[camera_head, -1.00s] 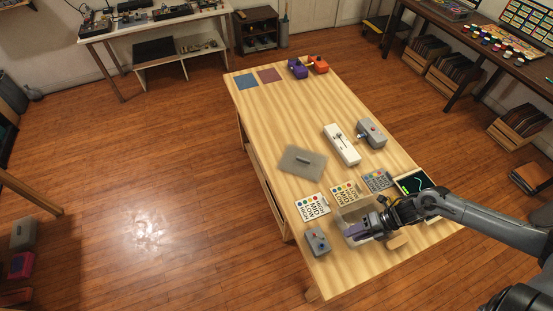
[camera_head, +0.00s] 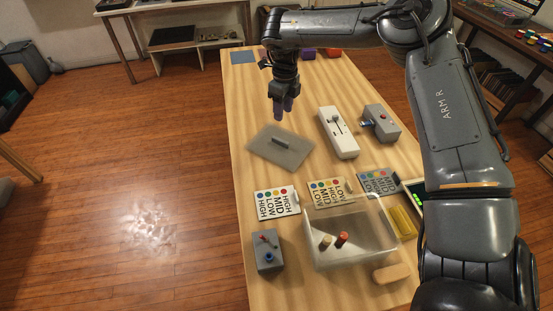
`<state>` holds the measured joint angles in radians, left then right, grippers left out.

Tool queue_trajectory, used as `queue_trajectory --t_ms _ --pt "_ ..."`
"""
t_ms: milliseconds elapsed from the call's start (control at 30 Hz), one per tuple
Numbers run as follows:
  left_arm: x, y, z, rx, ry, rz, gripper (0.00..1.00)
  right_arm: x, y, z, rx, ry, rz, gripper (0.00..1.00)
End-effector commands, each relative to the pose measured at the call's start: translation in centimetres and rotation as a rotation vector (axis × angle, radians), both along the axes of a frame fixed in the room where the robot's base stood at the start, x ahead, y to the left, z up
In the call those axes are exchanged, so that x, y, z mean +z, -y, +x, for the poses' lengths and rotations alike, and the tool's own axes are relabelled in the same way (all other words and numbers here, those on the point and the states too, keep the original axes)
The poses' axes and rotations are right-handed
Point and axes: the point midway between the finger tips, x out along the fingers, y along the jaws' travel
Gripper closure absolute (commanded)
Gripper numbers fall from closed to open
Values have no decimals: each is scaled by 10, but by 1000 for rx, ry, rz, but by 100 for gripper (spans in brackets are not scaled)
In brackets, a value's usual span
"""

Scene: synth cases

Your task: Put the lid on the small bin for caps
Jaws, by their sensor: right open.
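The lid (camera_head: 268,150) is a grey translucent rectangular plate with a bar handle (camera_head: 281,142) on top. It lies flat on the wooden table, turned at an angle. The small bin (camera_head: 348,262) is a clear open-topped box near the front of the table. Two small caps or knobs, one pale (camera_head: 325,242) and one red-brown (camera_head: 342,239), show in the bin. My right gripper (camera_head: 281,112) points down above the table, just behind and above the lid's handle. It is open and empty, apart from the lid. My left gripper is not in view.
Label cards (camera_head: 276,203) lie between lid and bin. A grey switch box (camera_head: 267,251) stands left of the bin, a tan block (camera_head: 391,273) right of it.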

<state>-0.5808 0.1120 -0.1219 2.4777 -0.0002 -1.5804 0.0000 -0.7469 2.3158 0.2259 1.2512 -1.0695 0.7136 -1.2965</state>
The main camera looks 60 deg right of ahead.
Motion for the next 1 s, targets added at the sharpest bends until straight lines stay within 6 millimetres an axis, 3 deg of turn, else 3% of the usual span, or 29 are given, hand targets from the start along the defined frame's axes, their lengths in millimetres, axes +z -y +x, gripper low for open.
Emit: queue_trajectory --t_ms 33,100,367,600,867,1000 --pt "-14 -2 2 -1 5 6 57 -12 -3 4 12 -3 -14 55" --pt "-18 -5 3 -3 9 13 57 -16 -5 5 18 -5 -21 55" --pt "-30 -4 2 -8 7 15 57 -40 -5 4 17 -9 -18 55" --pt "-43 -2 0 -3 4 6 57 -72 -4 4 17 -8 -18 55" --pt "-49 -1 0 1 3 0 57 -86 -4 5 17 -8 -18 55" --pt "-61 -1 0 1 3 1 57 -104 -1 5 14 -9 -18 55"
